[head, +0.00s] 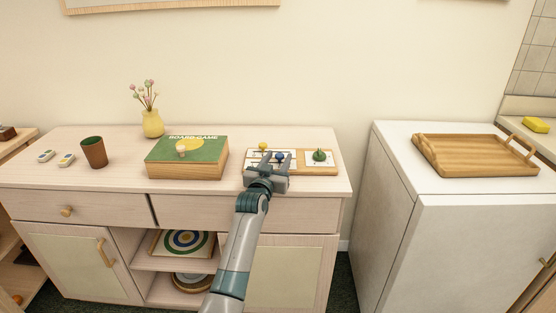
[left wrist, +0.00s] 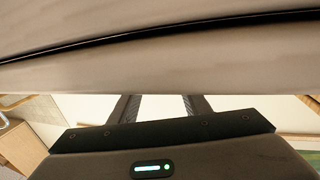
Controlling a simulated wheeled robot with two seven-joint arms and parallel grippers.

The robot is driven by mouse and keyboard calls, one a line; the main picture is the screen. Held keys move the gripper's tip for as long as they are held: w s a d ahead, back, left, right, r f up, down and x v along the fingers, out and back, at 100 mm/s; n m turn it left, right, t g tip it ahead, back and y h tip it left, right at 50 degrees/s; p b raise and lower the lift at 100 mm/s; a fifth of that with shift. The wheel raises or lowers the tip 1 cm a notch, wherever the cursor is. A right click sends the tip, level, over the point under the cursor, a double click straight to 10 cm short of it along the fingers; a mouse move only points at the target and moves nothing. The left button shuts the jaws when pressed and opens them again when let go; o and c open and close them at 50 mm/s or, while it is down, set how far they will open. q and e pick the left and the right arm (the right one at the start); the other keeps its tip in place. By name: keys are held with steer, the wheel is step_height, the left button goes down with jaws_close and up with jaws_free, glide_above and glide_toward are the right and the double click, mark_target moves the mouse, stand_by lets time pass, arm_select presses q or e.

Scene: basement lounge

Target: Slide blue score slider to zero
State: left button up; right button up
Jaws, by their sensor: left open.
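The blue score slider (head: 279,156) shows as a small blue knob on the wooden score board (head: 325,171) on the cabinet top, in the head view. A yellow knob (head: 263,146) sits to its upper left, and a green knob (head: 320,155) sits on the board's right part. My left gripper (head: 271,159) is open over the board's front left part, its fingers on either side of the blue knob as seen from the head. I cannot tell whether they touch it. In the left wrist view the two dark fingers (left wrist: 160,107) stand apart; the slider does not show there. My right gripper is not in view.
A green board game box (head: 187,170) lies left of the board. A brown cup (head: 94,152), a yellow vase (head: 152,123) and small white items (head: 66,160) stand farther left. A wooden tray (head: 475,170) rests on the white unit at right, across a gap.

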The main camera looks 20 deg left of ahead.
mark_target(249, 159)
arm_select(q)
steer(key=shift+c, duration=0.3)
